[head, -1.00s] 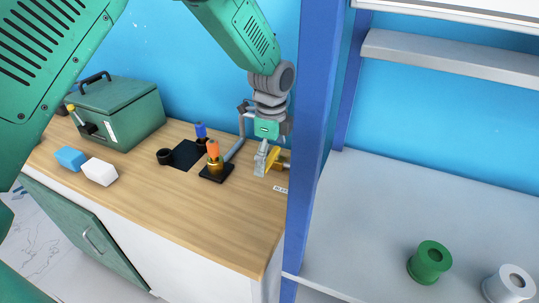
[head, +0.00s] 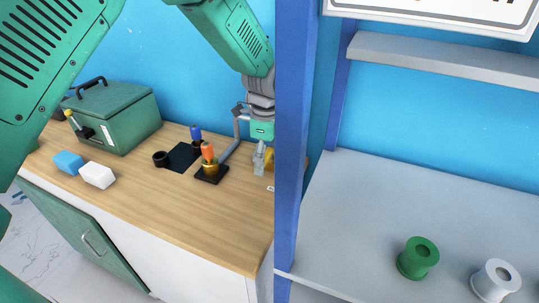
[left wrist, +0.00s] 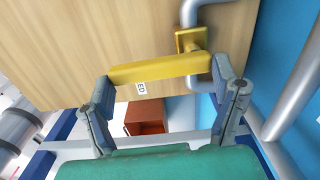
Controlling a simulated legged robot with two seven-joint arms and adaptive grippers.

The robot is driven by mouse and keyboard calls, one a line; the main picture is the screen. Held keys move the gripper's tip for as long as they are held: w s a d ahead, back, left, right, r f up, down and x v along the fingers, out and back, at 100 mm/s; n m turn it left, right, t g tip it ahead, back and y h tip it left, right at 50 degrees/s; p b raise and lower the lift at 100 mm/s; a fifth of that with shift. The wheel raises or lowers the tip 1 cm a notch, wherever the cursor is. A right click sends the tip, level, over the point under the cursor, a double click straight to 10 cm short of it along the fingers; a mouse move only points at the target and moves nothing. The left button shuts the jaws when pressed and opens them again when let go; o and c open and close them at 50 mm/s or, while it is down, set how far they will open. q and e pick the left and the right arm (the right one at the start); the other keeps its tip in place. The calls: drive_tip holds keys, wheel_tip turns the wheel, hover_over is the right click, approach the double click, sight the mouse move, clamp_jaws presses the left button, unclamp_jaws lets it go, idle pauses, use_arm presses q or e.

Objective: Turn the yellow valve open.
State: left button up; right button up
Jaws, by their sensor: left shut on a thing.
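The yellow valve (head: 269,156) is at the right end of the wooden bench, partly hidden by the blue post. In the left wrist view its yellow bar handle (left wrist: 160,69) lies across between my fingers, joined to a square yellow plate on a grey pipe. My left gripper (head: 260,160) comes down from above onto the valve. In the left wrist view my left gripper (left wrist: 163,77) has one finger at each end of the bar and is shut on it. My right gripper is not in view.
A blue post (head: 291,140) stands just right of my left gripper. A grey pipe (head: 236,135) rises behind the bench. An orange-topped piece (head: 208,152) on a black base, a green box (head: 117,115), and blue and white blocks are to the left. The bench front is clear.

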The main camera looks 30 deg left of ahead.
use_arm(q)
drive_tip(key=n+p, duration=0.3)
drive_tip(key=shift+d+f+n, duration=0.1)
drive_tip(key=shift+d+n, duration=0.15)
drive_tip(key=shift+n, duration=0.05)
drive_tip(key=n, duration=0.1)
drive_tip(key=n+p, duration=0.1)
drive_tip(key=d+n+p, duration=0.1)
drive_tip(key=shift+w+f+n, duration=0.1)
drive_tip(key=shift+w+n, duration=0.2)
drive_tip(key=n, duration=0.1)
drive_tip(key=n+p, duration=0.1)
drive_tip(key=n, duration=0.1)
drive_tip(key=w+n+p, duration=0.1)
drive_tip(key=shift+d+f+n, duration=0.15)
drive_tip(key=shift+d+n, duration=0.15)
drive_tip(key=shift+d, duration=0.05)
drive_tip(key=n, duration=0.1)
drive_tip(key=w+n, duration=0.1)
drive_tip(key=n, duration=0.3)
drive_tip(key=shift+w+d, duration=0.25)
drive_tip(key=shift+w, duration=0.05)
drive_tip(key=shift+n, duration=0.3)
drive_tip(key=shift+w+d, duration=0.1)
drive_tip(key=o, duration=1.6)
drive_tip(key=shift+o, duration=0.2)
drive_tip(key=shift+w, duration=0.1)
